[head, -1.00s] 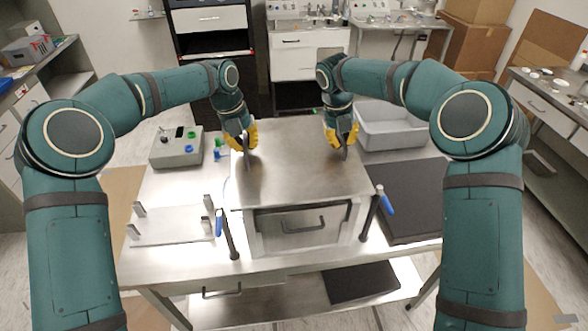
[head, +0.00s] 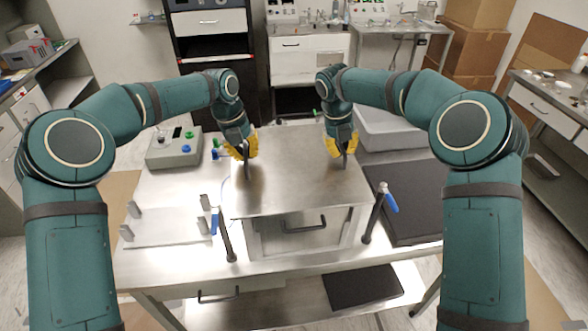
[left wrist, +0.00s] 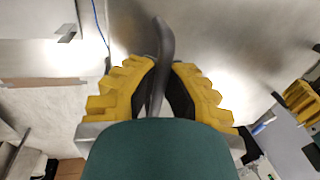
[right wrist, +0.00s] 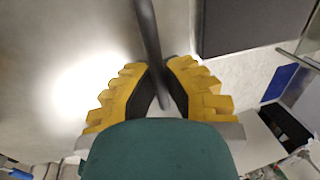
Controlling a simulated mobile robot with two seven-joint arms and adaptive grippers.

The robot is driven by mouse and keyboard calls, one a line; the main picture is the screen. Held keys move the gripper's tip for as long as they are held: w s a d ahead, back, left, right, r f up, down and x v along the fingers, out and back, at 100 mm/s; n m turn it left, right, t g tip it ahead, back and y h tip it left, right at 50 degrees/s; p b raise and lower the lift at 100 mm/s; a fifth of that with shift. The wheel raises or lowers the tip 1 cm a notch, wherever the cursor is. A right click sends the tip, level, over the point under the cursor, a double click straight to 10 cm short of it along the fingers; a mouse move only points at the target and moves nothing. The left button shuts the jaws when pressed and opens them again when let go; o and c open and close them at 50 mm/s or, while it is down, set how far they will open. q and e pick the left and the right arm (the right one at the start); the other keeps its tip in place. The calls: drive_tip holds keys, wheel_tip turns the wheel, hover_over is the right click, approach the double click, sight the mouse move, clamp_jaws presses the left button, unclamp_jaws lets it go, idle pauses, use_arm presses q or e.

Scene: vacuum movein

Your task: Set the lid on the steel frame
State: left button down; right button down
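The lid (head: 300,185) is a wide flat steel plate over the steel frame (head: 256,240), a box-like body with a handled front panel. The lid covers the frame's top and looks level. I cannot tell whether its whole underside touches the frame. My left gripper (head: 244,160) is shut on the lid's left dark handle, which shows between its yellow fingers in the left wrist view (left wrist: 164,70). My right gripper (head: 343,152) is shut on the right handle, a dark bar between the fingers in the right wrist view (right wrist: 157,70).
Clamps with blue handles stand at the frame's front left (head: 226,235) and front right (head: 376,215). A control box (head: 172,150) and a bracketed plate (head: 165,228) are on the left of the table. A grey bin (head: 390,128) and black mat (head: 405,195) are on the right.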

use_arm(q)
drive_tip(key=c, duration=1.5)
unclamp_jaws()
drive_tip(key=shift+f, duration=0.25)
drive_tip(key=shift+c, duration=0.2)
use_arm(e)
drive_tip(key=c, duration=1.5)
unclamp_jaws()
drive_tip(key=shift+f, duration=0.2)
drive_tip(key=shift+c, duration=0.2)
use_arm(q)
drive_tip(key=o, duration=0.4)
drive_tip(key=shift+r, duration=0.1)
use_arm(e)
drive_tip(key=o, duration=0.4)
drive_tip(key=shift+r, duration=0.1)
drive_tip(key=shift+s, duration=0.1)
use_arm(q)
drive_tip(key=shift+r, duration=0.15)
wheel_tip(320, 180, up, 12)
drive_tip(key=a, duration=0.2)
drive_tip(key=shift+s+a+f, duration=0.15)
drive_tip(key=shift+s+f, duration=0.05)
use_arm(e)
wheel_tip(320, 180, up, 12)
drive_tip(key=a, duration=0.2)
drive_tip(key=shift+a, duration=0.15)
drive_tip(key=shift+s, duration=0.1)
